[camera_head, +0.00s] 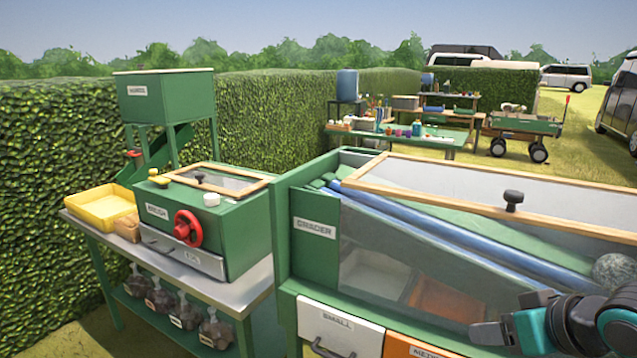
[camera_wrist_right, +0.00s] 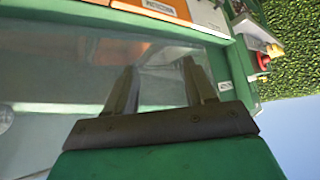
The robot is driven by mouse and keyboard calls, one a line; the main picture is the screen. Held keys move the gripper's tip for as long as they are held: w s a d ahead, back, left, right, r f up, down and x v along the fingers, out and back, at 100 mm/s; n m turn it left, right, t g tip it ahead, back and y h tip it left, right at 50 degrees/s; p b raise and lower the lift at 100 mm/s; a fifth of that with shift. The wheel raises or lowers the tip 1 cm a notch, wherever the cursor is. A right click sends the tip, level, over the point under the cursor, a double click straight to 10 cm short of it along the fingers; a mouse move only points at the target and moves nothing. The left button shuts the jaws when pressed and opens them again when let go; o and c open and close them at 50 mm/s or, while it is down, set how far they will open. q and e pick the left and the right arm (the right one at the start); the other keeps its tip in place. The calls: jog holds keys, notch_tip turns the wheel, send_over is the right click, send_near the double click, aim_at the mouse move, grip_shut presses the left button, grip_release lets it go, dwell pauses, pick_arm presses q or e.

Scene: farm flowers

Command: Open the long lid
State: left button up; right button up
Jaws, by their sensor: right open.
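The long lid (camera_head: 440,196) is a clear panel in a pale wood frame with a black knob (camera_head: 513,199). It lies over the top of the green grader box (camera_head: 315,205) in the head view, and its right end runs out of frame. My right gripper (camera_head: 487,331) is at the lower right, in front of the grader's clear front panel (camera_head: 385,250) and below the knob, apart from the lid. In the right wrist view its two fingers (camera_wrist_right: 160,72) are spread with nothing between them, before the clear panel. My left gripper is not in view.
Blue rails (camera_head: 430,240) and a grey ball (camera_head: 615,270) sit inside the grader. A smaller green machine with a red handwheel (camera_head: 188,228) and a yellow tray (camera_head: 103,207) stand on the left table. White and orange drawer fronts are below the panel.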

jog(key=s+a+f+g+h, duration=0.1)
jog(key=s+a+f+g, duration=0.25)
jog(key=s+f, duration=0.6)
jog(key=s+a+f+g+h, duration=0.15)
jog(key=s+a+f, duration=0.25)
jog(key=s+f, duration=0.55)
pick_arm(q)
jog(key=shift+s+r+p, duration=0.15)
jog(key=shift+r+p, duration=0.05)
jog(key=shift+p, duration=0.15)
pick_arm(e)
jog(key=w+a+f+t+y, duration=0.1)
jog(key=w+a+f+t, duration=0.1)
jog(key=w+f+t, duration=0.3)
jog(key=shift+a+f+n+t+y, duration=0.35)
jog(key=shift+f+t, duration=0.1)
jog(key=shift+t, duration=0.65)
jog(key=shift+w, duration=0.15)
